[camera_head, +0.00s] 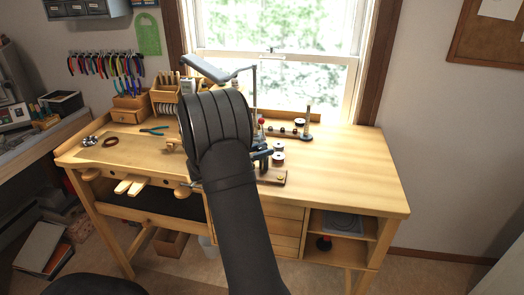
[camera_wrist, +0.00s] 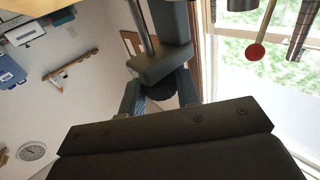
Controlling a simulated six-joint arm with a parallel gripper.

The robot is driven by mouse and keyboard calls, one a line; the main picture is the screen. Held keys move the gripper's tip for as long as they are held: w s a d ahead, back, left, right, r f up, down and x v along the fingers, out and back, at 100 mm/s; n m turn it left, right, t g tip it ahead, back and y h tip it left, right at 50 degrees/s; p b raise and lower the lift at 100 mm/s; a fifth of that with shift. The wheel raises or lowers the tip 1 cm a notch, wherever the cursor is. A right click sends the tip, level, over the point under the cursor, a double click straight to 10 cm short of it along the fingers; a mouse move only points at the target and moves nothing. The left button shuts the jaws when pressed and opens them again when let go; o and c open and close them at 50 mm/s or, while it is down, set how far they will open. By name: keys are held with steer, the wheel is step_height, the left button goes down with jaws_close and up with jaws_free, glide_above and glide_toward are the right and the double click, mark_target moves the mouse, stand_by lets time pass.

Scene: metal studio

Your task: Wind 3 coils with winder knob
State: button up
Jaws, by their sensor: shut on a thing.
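In the wrist view, my gripper (camera_wrist: 158,92) is shut with its two blue-grey fingers on either side of a dark round knob (camera_wrist: 156,89). This looks like the winder knob. A blue-grey block and a metal rod of the winder (camera_wrist: 150,68) stand just beyond the fingers. In the head view, my arm covers the knob, my fingertips and most of the winder. Only a blue-grey part (camera_head: 262,155) and a wooden base (camera_head: 272,179) show to the right of my arm. No wound coils can be made out.
On the workbench (camera_head: 345,170), small spools (camera_head: 278,147) and a dark stand with a post (camera_head: 306,134) lie right of my arm. A red ball on a thin rod (camera_wrist: 255,52) stands close by. Blue pliers (camera_head: 153,129) lie left. The bench's right end is clear.

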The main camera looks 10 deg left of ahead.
mark_target(262, 147)
steer(key=shift+r+m+g+h, duration=0.15)
steer(key=shift+m+g+h, duration=0.35)
steer(key=shift+g, duration=0.2)
steer(key=o, duration=1)
steer(key=shift+c, duration=0.2)
step_height(262, 147, up, 4)
steer(key=s+d+r, duration=0.3)
steer(key=d+r, duration=0.4)
steer(key=d, duration=0.4)
steer(key=shift+d, duration=0.15)
steer(key=shift+f, duration=0.1)
